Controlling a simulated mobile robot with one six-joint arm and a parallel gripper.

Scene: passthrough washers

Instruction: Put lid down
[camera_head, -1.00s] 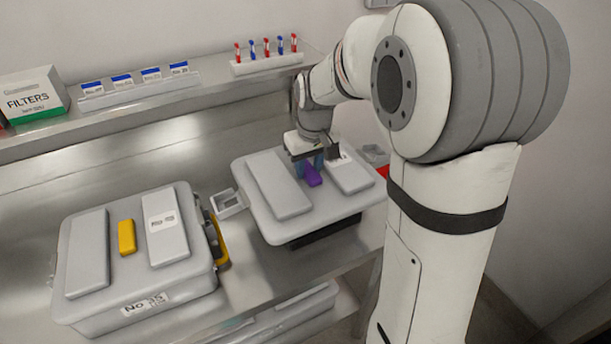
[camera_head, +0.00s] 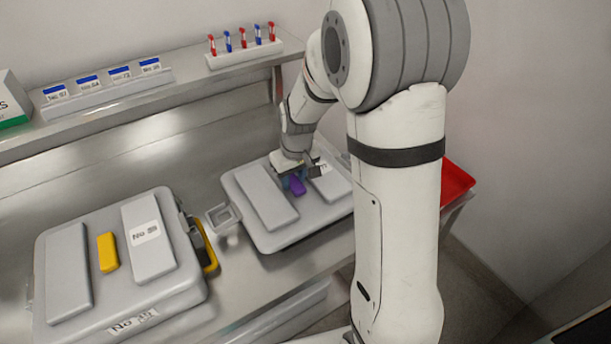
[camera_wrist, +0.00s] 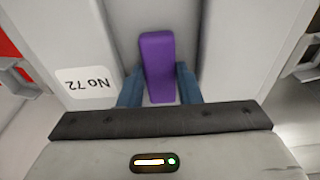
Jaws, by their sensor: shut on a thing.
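A grey lid (camera_head: 322,213) with two raised panels and a purple handle (camera_head: 297,186) is at the right side of the steel counter. My gripper (camera_head: 292,180) is above its middle, shut on the purple handle. In the wrist view the blue fingers (camera_wrist: 158,88) stand on both sides of the purple handle (camera_wrist: 158,60), and a label "No 72" shows on one panel. The lid looks roughly level and low over the counter. What is under it is hidden, so I cannot tell whether it touches the surface.
A closed grey case (camera_head: 75,318) with a yellow handle (camera_head: 108,252) stands at the left. A small grey open holder (camera_head: 223,217) sits between case and lid. A red tray (camera_head: 457,182) is at the right. A shelf with labelled cards (camera_head: 108,85) and a tube rack (camera_head: 243,53) runs behind.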

